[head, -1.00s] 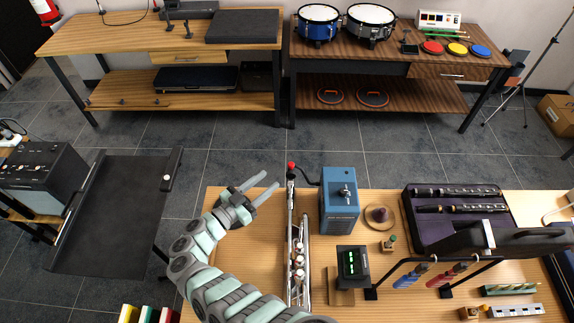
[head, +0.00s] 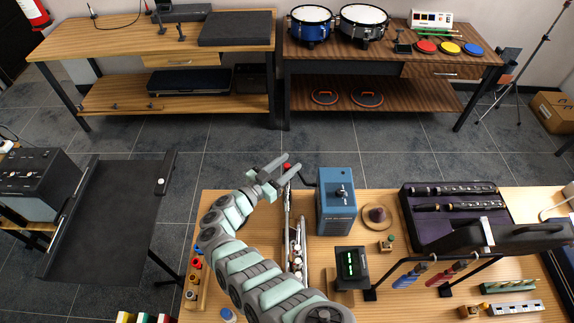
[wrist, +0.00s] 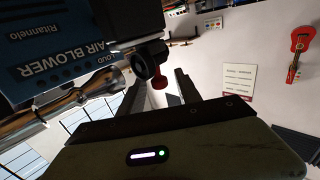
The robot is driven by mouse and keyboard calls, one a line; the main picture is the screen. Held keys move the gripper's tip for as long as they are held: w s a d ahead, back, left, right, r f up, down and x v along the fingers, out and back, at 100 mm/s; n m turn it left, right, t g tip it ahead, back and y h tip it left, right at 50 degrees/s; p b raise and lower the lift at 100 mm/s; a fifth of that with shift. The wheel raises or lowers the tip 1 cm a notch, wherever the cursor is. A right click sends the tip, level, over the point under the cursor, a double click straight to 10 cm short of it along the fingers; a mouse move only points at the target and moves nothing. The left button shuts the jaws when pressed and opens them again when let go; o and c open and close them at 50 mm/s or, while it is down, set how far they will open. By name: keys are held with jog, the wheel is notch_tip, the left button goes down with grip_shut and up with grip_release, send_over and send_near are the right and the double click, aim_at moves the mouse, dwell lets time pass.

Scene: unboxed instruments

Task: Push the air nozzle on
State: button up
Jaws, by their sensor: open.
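The air nozzle is a small black fitting with a red end (head: 287,167), at the far end of the silver trumpet (head: 299,235) lying on the bench. A dark hose links it to the blue air blower (head: 337,205). My gripper (head: 290,166) is open, its two fingers close around or beside the red end. In the wrist view the black nozzle (wrist: 150,58) and its red part stand in front of my fingers (wrist: 160,95). The silver tube (wrist: 85,92) runs up to near the nozzle. I cannot tell whether nozzle and tube touch.
The blower (wrist: 45,60) stands close by the nozzle. A round wooden stand (head: 378,219), a meter with a green display (head: 351,266) and an open dark instrument case (head: 430,235) fill the right side.

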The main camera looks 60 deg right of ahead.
grip_shut()
dwell(0.4)
dwell(1.0)
